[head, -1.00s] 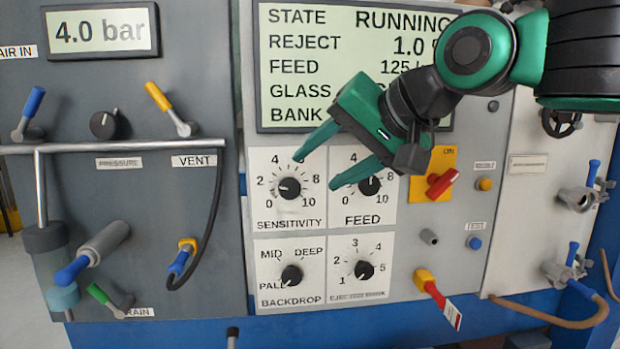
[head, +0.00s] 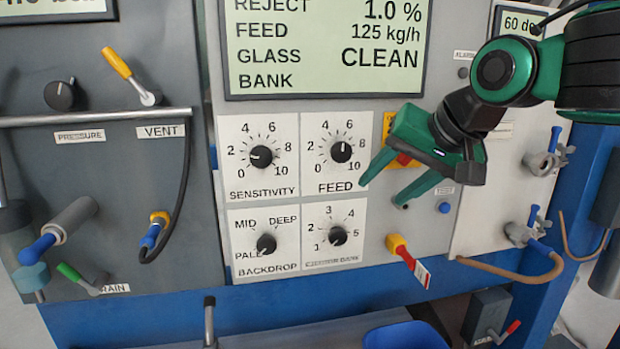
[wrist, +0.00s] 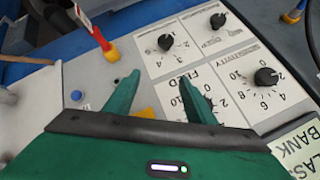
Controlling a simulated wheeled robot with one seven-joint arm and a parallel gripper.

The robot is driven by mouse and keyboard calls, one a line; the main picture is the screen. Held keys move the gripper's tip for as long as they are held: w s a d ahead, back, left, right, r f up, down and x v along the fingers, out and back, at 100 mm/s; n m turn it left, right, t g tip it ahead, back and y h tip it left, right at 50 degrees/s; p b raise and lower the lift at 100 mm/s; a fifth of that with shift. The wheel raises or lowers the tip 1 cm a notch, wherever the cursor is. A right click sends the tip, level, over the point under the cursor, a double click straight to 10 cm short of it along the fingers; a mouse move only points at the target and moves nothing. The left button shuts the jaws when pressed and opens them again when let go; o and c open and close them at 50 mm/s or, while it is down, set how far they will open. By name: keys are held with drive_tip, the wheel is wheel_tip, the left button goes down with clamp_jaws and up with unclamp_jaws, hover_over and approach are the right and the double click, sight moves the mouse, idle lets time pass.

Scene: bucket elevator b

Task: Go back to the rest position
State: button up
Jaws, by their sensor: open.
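My gripper (head: 381,192) is green, open and empty. In the head view it hangs in front of the panel, just right of the FEED dial (head: 341,151), with its fingers pointing down and left. The arm reaches in from the upper right. In the wrist view the two fingers of my gripper (wrist: 157,82) stand apart over the panel face, with nothing between them but the panel. The right finger partly covers the FEED dial in the wrist view. The yellow plate with the red switch is largely hidden behind my gripper in the head view.
The SENSITIVITY dial (head: 261,156), BACKDROP dial (head: 266,244) and ejector bank dial (head: 337,236) are left of or below my gripper. A red-tagged yellow lever (head: 402,253) sits below it. Blue-handled valves (head: 541,162) are at right. A display (head: 325,45) is above.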

drive_tip(key=s+d+f+m+g+h, duration=0.1)
drive_tip(key=s+d+f+g+h, duration=0.15)
drive_tip(key=d+f, duration=0.55)
drive_tip(key=s+d+f+m+g+h, duration=0.1)
drive_tip(key=s+d+f, duration=0.35)
drive_tip(key=d, duration=0.55)
drive_tip(key=s+d+f+m+g, duration=0.1)
drive_tip(key=s+d+f, duration=0.3)
drive_tip(key=s, duration=0.4)
drive_tip(key=s+d+f+g, duration=0.3)
drive_tip(key=s+d+f, duration=0.2)
drive_tip(key=s+f, duration=0.2)
drive_tip(key=shift+s+d+f+m, duration=0.15)
drive_tip(key=shift+s+f+m, duration=0.2)
drive_tip(key=shift+s, duration=0.4)
drive_tip(key=shift+r, duration=0.1)
drive_tip(key=shift+w+f+h, duration=0.25)
drive_tip(key=shift+w, duration=0.4)
idle(3.2)
